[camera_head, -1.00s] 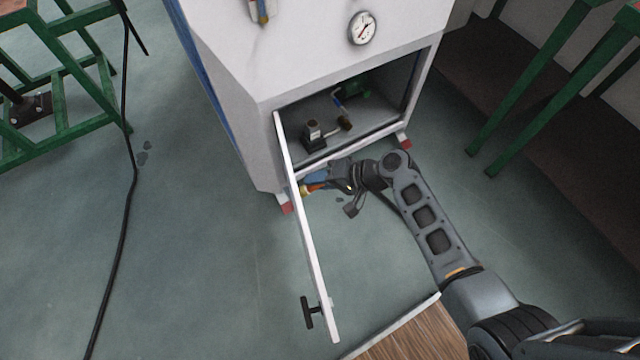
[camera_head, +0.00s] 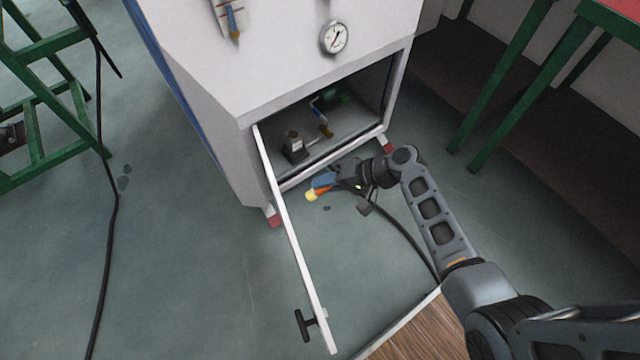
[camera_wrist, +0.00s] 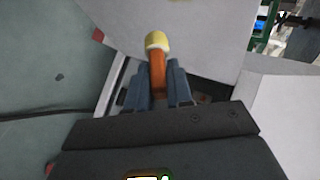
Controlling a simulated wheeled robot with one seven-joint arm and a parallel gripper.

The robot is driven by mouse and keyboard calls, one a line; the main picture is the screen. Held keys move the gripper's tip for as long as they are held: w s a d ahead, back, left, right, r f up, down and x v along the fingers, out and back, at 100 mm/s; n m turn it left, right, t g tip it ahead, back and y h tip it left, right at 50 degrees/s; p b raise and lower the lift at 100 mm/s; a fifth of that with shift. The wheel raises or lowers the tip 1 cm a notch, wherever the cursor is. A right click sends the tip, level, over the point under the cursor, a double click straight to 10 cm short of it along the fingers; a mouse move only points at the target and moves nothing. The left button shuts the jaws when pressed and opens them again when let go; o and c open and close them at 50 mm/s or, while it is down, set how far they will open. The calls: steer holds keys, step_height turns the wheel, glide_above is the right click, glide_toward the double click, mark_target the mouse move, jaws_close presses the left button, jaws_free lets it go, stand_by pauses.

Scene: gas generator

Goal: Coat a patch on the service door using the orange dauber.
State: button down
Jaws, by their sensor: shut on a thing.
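The service door (camera_head: 296,251) stands open, a thin white panel seen nearly edge-on in the head view, with a black handle (camera_head: 305,325) at its free end. My gripper (camera_head: 325,183) is to the right of the door, in front of the cabinet opening. It is shut on the orange dauber (camera_head: 312,194), whose yellow tip points left toward the door with a gap between. In the wrist view the dauber (camera_wrist: 157,72) sits between blue fingers (camera_wrist: 160,82), its yellow tip pointing at a white panel. Whether the tip touches that panel cannot be told there. The door's inner face is hardly visible.
The white cabinet (camera_head: 210,110) has a gauge (camera_head: 335,37) above its opening. Fittings (camera_head: 295,147) stand inside. A green-legged bench (camera_head: 500,100) is on the right, a green frame (camera_head: 50,130) on the left. A black cable (camera_head: 112,240) lies left of clear floor.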

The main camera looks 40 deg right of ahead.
steer(key=shift+d, duration=0.1)
steer(key=shift+s+d, duration=0.2)
steer(key=shift+d, duration=0.5)
steer(key=shift+s+d, duration=0.2)
steer(key=shift+d, duration=0.45)
